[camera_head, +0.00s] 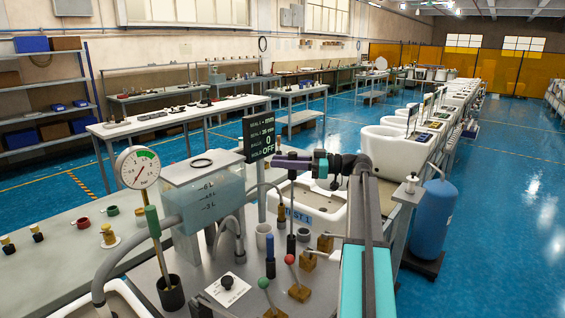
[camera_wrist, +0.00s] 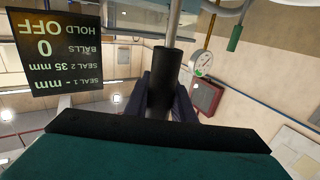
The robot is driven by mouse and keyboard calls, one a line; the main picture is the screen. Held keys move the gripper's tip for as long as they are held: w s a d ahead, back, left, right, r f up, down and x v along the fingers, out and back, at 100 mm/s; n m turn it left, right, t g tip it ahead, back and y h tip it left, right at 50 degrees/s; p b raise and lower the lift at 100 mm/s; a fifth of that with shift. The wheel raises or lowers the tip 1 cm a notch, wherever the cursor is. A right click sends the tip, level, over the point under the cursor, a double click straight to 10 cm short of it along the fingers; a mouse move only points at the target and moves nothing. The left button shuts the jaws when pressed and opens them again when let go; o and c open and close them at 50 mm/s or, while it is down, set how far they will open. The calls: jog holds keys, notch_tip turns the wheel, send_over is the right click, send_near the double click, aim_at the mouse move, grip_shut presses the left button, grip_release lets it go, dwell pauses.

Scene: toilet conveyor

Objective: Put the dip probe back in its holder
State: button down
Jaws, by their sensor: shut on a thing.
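My gripper (camera_head: 292,161) is shut on the dip probe above the bench, beside the display post. In the wrist view the probe's black handle (camera_wrist: 161,82) sits between my dark fingers. That view is upside down, and the probe's grey rod (camera_wrist: 174,27) leaves the handle towards the picture's top. In the head view the rod (camera_head: 291,205) hangs upright below my fingers. Its lower end meets a dark upright piece (camera_head: 291,245) on the bench. I cannot tell whether that piece is the holder, or whether the rod is inside it or in front of it.
A clear water tank (camera_head: 203,195) and a pressure gauge (camera_head: 138,168) stand left. The display (camera_head: 258,138) is close behind my gripper. A blue-topped dark post (camera_head: 270,255), a white cup (camera_head: 264,235) and red-knobbed (camera_head: 290,260) and green-knobbed levers (camera_head: 264,284) crowd the bench.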

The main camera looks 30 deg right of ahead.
jog(key=shift+f+b, duration=2.5)
jog(key=shift+f, duration=0.5)
jog(key=c, duration=1.4)
grip_release()
jog(key=shift+r, duration=0.1)
jog(key=shift+c, duration=0.2)
jog(key=b+v, duration=0.3)
jog(key=v, duration=1)
jog(key=shift+s+d, duration=0.2)
jog(key=shift+d, duration=0.1)
